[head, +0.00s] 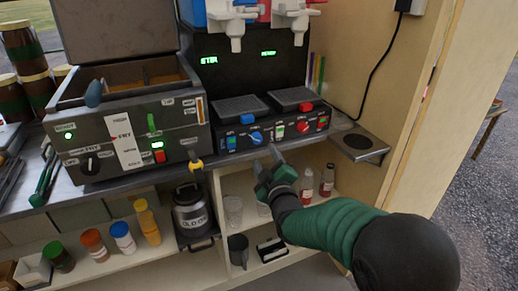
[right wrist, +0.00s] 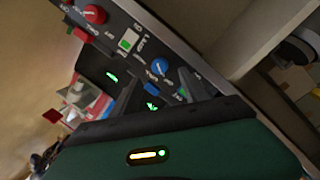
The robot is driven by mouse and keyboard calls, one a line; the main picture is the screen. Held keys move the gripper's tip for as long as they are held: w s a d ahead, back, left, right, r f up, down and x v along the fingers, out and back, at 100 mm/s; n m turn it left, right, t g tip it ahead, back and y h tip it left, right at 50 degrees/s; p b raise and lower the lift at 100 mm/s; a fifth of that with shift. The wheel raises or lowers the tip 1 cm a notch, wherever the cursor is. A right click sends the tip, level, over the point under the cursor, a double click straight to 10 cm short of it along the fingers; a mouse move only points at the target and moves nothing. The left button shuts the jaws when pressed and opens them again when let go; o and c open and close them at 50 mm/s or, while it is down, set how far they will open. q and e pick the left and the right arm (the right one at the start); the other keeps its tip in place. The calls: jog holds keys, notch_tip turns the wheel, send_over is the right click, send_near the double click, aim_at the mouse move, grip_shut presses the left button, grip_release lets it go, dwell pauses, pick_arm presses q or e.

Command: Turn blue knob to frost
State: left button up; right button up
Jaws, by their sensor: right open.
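The blue knob (head: 256,137) sits on the dark front panel of the two-sided drink machine (head: 228,143), on its left half. It also shows in the right wrist view (right wrist: 158,67), with a pale pointer mark on its face. The small labels around it are too blurred to read, so I cannot tell its setting. My right gripper (head: 267,162) is open and empty, just below and to the right of the knob and apart from it. In the right wrist view its dark fingers (right wrist: 188,88) show beneath the knob. My left gripper is not in view.
A red knob (head: 322,122) sits to the right on the same panel. A fryer (head: 130,135) with its own knob and switches stands left. Below the counter are shelves with bottles and a metal can (head: 192,217). A wooden wall (head: 415,100) bounds the right side.

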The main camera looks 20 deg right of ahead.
aim_at(258, 142)
jog(key=w, duration=0.5)
jog(key=w+d+b, duration=0.1)
jog(key=w, duration=0.1)
jog(key=shift+w, duration=0.35)
grip_shut()
